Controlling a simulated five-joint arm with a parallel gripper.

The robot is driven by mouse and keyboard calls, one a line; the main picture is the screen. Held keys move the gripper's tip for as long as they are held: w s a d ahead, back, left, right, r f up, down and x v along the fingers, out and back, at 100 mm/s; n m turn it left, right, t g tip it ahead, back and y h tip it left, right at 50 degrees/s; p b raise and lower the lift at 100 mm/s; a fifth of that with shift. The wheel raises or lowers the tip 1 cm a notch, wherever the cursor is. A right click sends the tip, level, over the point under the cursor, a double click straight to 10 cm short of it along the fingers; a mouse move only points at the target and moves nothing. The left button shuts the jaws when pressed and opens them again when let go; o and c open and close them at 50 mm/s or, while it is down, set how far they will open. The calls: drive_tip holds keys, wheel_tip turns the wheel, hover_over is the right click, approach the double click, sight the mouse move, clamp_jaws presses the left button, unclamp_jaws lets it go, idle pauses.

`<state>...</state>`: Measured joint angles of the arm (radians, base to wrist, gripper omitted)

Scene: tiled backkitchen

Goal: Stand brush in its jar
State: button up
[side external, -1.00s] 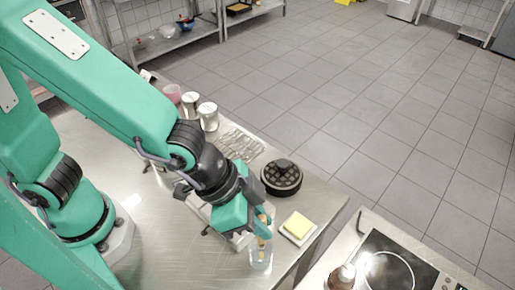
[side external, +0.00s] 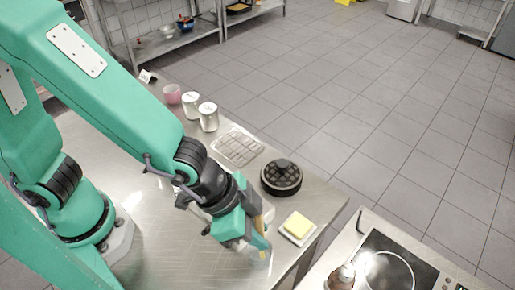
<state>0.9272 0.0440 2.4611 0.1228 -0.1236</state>
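My gripper (side external: 257,235) points down at the front right part of the steel table, with teal fingers. A tan strip of the brush (side external: 260,221) shows beside the fingers; the rest of it is hidden. The clear jar (side external: 262,262) stands on the table just below the fingertips, mostly covered by them. I cannot tell whether the fingers press on the brush, or how far it reaches into the jar.
A yellow block on a white dish (side external: 298,228) lies right of the gripper. A round black grid-topped object (side external: 281,177), a wire rack (side external: 237,147), two pale cans (side external: 208,116) and a pink cup (side external: 172,94) stand behind. A hob (side external: 385,268) is at the lower right.

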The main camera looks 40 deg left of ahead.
drive_tip(key=shift+o, duration=1.4)
drive_tip(key=shift+d+r, duration=0.1)
drive_tip(key=shift+r, duration=0.05)
drive_tip(key=shift+r, duration=0.1)
drive_tip(key=shift+r, duration=0.1)
drive_tip(key=v, duration=0.7)
drive_tip(key=shift+s+a+r, duration=0.15)
drive_tip(key=shift+a+r, duration=0.05)
drive_tip(key=shift+a, duration=0.05)
